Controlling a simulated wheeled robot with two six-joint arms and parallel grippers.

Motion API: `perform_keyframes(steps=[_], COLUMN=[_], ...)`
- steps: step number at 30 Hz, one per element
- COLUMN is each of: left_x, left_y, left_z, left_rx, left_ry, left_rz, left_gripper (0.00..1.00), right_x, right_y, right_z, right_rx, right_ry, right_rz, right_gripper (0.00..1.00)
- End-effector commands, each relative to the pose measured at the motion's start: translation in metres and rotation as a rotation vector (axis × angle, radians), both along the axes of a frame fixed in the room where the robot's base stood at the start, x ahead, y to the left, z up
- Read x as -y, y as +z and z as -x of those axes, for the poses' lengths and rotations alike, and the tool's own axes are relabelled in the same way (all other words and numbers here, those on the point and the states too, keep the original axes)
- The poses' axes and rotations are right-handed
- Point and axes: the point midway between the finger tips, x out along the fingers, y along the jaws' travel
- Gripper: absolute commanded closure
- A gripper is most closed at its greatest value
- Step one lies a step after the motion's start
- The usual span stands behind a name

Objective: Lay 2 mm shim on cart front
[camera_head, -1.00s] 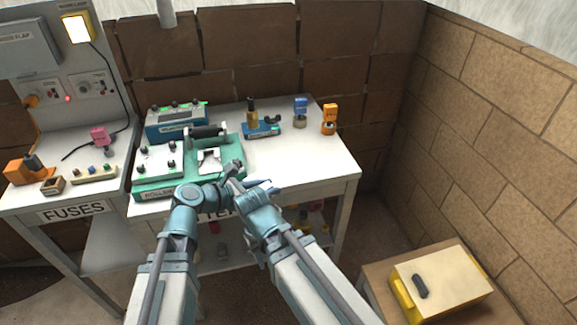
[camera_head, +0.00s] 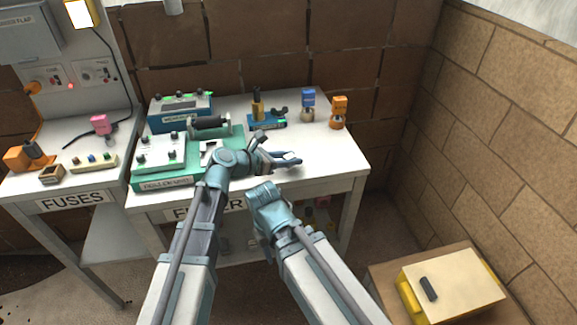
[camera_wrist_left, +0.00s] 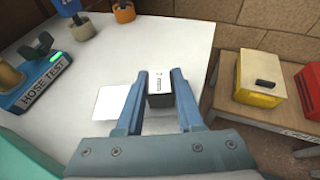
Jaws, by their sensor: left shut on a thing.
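My left gripper (camera_head: 297,160) is over the right part of the white table, pointing right. The left wrist view shows its two blue fingers (camera_wrist_left: 156,76) shut on a small dark block with a white labelled top (camera_wrist_left: 159,80). I cannot read whether it is marked as the 2 mm shim. The green roller machine (camera_head: 160,182) stands to the left, with a dark roller (camera_head: 210,122) and a pale plate (camera_head: 208,150), partly hidden by my left arm. My right arm's end (camera_head: 267,197) is in front of the table; its fingertips cannot be made out.
A flat white square (camera_wrist_left: 109,106) lies on the table left of the held block. The blue hose test stand (camera_head: 266,120) and blue (camera_head: 308,103) and orange (camera_head: 339,112) items stand behind. A yellow box (camera_head: 450,284) sits on a low table at right.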

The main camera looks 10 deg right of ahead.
Motion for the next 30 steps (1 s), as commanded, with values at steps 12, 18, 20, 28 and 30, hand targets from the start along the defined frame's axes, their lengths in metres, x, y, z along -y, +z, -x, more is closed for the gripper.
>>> perform_keyframes(steps=[12, 18, 20, 28, 30], left_x=[0.0042, 0.0043, 0.0042, 0.0042, 0.0042], left_y=[-0.0168, -0.0203, -0.0202, -0.0202, -0.0197], left_z=[0.0012, 0.0013, 0.0013, 0.0013, 0.0013], left_rx=[0.000, 0.000, 0.000, 0.000, 0.000], left_ry=[0.001, 0.001, 0.001, 0.000, 0.000], left_rz=[0.000, 0.000, 0.000, 0.000, 0.000], left_gripper=[1.00, 0.56, 0.46, 0.34, 0.34], right_x=[0.0000, 0.0000, 0.0000, 0.0000, -0.0001], right_y=[-0.0168, -0.0203, -0.0201, -0.0201, -0.0196], right_z=[0.0000, 0.0000, 0.0000, 0.0000, 0.0000], right_rx=[0.000, 0.000, 0.000, 0.000, 0.000], right_ry=[0.000, 0.000, 0.000, 0.000, 0.000], right_rz=[0.000, 0.000, 0.000, 0.000, 0.000], right_gripper=[0.50, 0.50, 0.50, 0.50, 0.50])
